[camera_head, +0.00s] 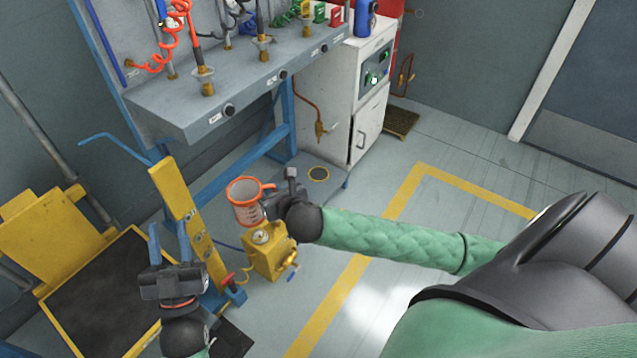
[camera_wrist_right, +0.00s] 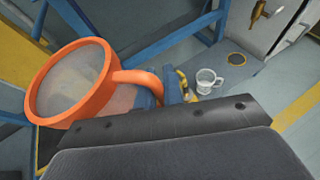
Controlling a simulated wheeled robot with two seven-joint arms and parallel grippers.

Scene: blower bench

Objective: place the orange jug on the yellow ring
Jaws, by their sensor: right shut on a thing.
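The orange jug (camera_head: 246,203), a clear vessel with an orange rim and handle, is held in the air by my right gripper (camera_head: 271,196). The right wrist view shows the jug (camera_wrist_right: 103,92) tilted at the left, with the blue fingers (camera_wrist_right: 172,95) shut at its handle. The yellow ring (camera_head: 318,174) is a thin circle around a dark disc on the low grey shelf, right of and beyond the jug. It also shows in the right wrist view (camera_wrist_right: 237,59), clear and empty. My left gripper (camera_head: 169,243) is open and empty, its blue fingers pointing up.
A yellow device with a gauge (camera_head: 268,252) stands below the jug. A white cabinet (camera_head: 345,95) and blue bench legs (camera_head: 235,175) border the shelf.

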